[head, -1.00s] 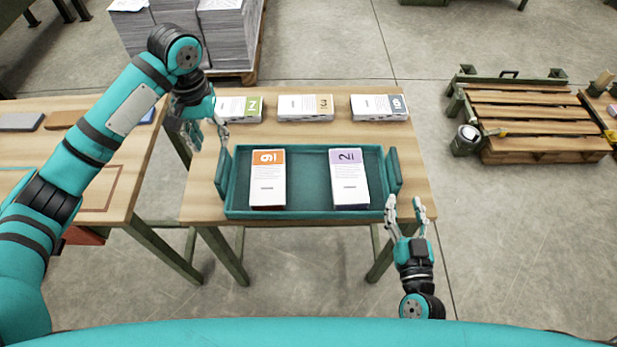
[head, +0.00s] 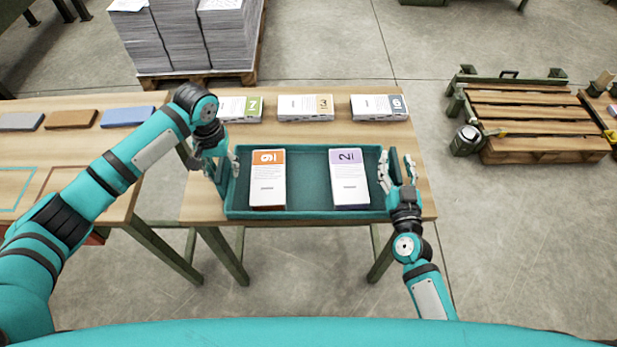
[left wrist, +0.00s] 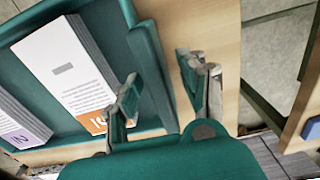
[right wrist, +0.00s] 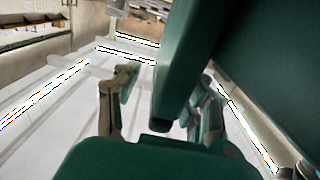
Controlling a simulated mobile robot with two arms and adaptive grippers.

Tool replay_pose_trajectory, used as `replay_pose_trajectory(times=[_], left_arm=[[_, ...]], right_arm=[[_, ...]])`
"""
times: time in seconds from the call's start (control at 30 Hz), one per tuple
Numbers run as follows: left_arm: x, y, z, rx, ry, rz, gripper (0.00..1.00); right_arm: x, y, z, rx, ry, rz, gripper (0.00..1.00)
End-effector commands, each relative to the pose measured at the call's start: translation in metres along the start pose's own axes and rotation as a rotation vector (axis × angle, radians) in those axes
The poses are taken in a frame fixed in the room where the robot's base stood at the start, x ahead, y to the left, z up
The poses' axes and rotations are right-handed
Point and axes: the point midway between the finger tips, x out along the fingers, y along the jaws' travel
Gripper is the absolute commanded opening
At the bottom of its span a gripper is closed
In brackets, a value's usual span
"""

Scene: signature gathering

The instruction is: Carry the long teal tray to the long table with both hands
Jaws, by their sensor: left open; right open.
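The long teal tray (head: 310,210) sits level on a wooden table (head: 205,205). It holds an orange-marked booklet stack (head: 267,180) and a purple-marked one (head: 348,180). My left gripper (head: 222,165) is open, its fingers on either side of the tray's left handle. That handle (left wrist: 152,70) stands between the two fingertips in the left wrist view. My right gripper (head: 398,168) is open around the right handle (right wrist: 190,65), which runs between its fingers in the right wrist view. I cannot tell whether the fingers touch the handles.
Three booklet stacks, green-marked (head: 240,108), tan-marked (head: 305,107) and grey-marked (head: 379,107), line the table's back edge. Another table (head: 120,185) at left bears coloured blocks and outlined rectangles. A paper-laden pallet (head: 200,80) stands behind; a wooden pallet (head: 535,115) lies right.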

Motion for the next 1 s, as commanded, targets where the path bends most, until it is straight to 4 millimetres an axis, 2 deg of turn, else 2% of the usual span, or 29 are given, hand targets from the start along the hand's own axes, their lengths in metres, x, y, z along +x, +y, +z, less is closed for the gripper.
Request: replay_pose_trajectory(times=[0.07, 0.4, 1.0], left_arm=[[-0.0001, 0.0001, 0.0, 0.0, 0.0, 0.0, 0.42], [-0.0006, 0.0001, -0.0001, 0.0, 0.0, 0.0, 0.0], [-0.0038, 0.0001, -0.0011, -0.001, 0.003, 0.001, 0.0]], right_arm=[[-0.0001, -0.0001, 0.0, 0.0, 0.0, 0.0, 0.42], [-0.0003, 0.0, 0.0, 0.0, 0.0, 0.0, 0.0], [0.0003, 0.0001, -0.0037, -0.001, 0.005, 0.001, 0.0]])
